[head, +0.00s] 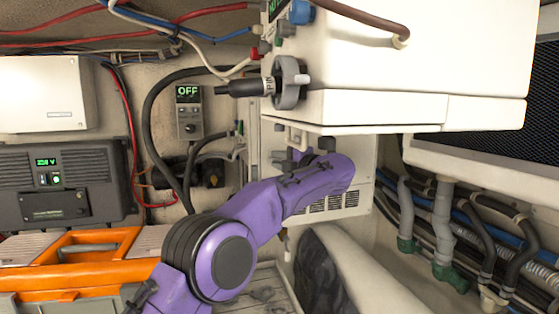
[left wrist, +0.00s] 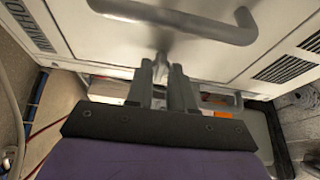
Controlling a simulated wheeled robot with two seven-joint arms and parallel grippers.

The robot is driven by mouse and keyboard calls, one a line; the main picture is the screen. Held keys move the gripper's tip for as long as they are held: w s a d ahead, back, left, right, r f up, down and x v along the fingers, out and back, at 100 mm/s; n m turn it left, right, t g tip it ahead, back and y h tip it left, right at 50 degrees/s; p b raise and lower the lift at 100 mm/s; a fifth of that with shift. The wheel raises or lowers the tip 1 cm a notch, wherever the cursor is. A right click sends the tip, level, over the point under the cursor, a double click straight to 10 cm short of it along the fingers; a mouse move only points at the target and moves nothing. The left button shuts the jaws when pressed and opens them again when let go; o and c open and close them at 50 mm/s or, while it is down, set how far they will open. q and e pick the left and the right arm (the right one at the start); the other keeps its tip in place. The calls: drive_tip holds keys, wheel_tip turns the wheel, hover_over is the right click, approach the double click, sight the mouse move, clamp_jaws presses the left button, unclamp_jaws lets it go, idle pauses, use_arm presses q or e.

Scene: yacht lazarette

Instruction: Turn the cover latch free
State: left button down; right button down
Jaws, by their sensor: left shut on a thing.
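The pale cover panel (head: 355,172), with slotted vents, sits below the overhanging white box in the head view. My purple left arm reaches up to it, and its left gripper (head: 312,152) is mostly hidden by the arm and the box edge. In the left wrist view my left gripper (left wrist: 161,72) has its fingers close together, shut on the small grey latch (left wrist: 161,60) at the cover's edge. Most of the latch is hidden between the fingers, so its turn angle is hard to tell. A grey bar handle (left wrist: 185,22) crosses the cover just beyond the fingertips. My right gripper is not in view.
The white box (head: 420,60) with a dark round knob (head: 290,83) overhangs the cover closely. A small device reading OFF (head: 189,112) and black hoses are on the wall to the left. An orange case (head: 85,262) lies lower left. Pipes (head: 443,225) run at right.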

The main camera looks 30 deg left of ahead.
use_arm(q)
drive_tip(key=shift+r, duration=0.1)
drive_tip(key=c, duration=1)
unclamp_jaws()
drive_tip(key=shift+c, duration=0.2)
drive_tip(key=shift+o, duration=0.3)
drive_tip(key=shift+w, duration=0.2)
drive_tip(key=b+v, duration=0.4)
drive_tip(key=v, duration=0.6)
drive_tip(key=shift+d, duration=0.25)
drive_tip(key=shift+s, duration=0.1)
